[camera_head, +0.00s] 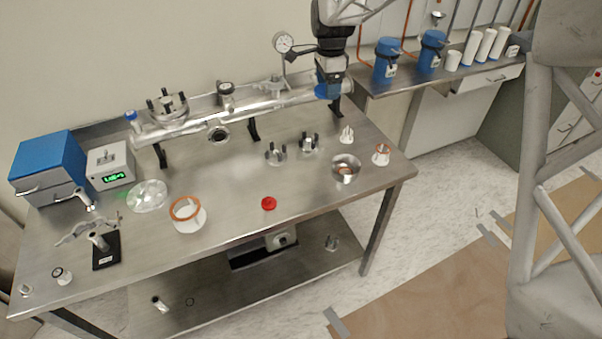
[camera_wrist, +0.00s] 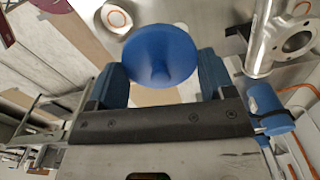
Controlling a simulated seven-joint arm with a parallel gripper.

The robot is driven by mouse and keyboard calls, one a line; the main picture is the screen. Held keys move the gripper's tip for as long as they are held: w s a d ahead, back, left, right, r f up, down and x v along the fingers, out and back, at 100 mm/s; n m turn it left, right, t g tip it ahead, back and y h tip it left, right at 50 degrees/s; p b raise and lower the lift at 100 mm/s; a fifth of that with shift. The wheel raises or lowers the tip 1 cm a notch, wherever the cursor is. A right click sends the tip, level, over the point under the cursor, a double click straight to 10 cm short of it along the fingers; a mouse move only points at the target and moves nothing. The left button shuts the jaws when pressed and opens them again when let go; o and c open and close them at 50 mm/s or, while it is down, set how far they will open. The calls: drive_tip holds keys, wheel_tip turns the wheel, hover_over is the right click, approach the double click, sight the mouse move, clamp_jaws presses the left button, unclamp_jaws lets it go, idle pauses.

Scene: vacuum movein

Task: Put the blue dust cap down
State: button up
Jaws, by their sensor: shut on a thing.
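In the wrist view the flanged pipe (camera_wrist: 264,40) lies to the right, apart from the cap.
A dial gauge (camera_head: 283,42) rises just left of my gripper. A steel bowl (camera_head: 345,169), a copper-ringed cup (camera_head: 381,155) and a red cap (camera_head: 268,203) stand on the bench. The bench's middle and front right have bare patches. A shelf with blue canisters (camera_head: 387,58) is at right.

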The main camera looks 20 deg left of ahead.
drive_tip(key=s+d+f+n, duration=0.3)
drive_tip(key=s+f, duration=0.5)
drive_tip(key=s, duration=0.5)
drive_tip(key=s+d+f+n, duration=0.4)
drive_tip(key=s+f, duration=0.5)
drive_tip(key=s, duration=0.5)
drive_tip(key=shift+n, duration=0.4)
drive_tip(key=shift+w+a, duration=0.1)
hover_over(300, 179)
drive_tip(key=shift+f, duration=0.65)
drive_tip(key=shift+f, duration=1.75)
drive_tip(key=shift+f, duration=0.1)
drive_tip(key=o, duration=1)
drive_tip(key=shift+o, duration=0.2)
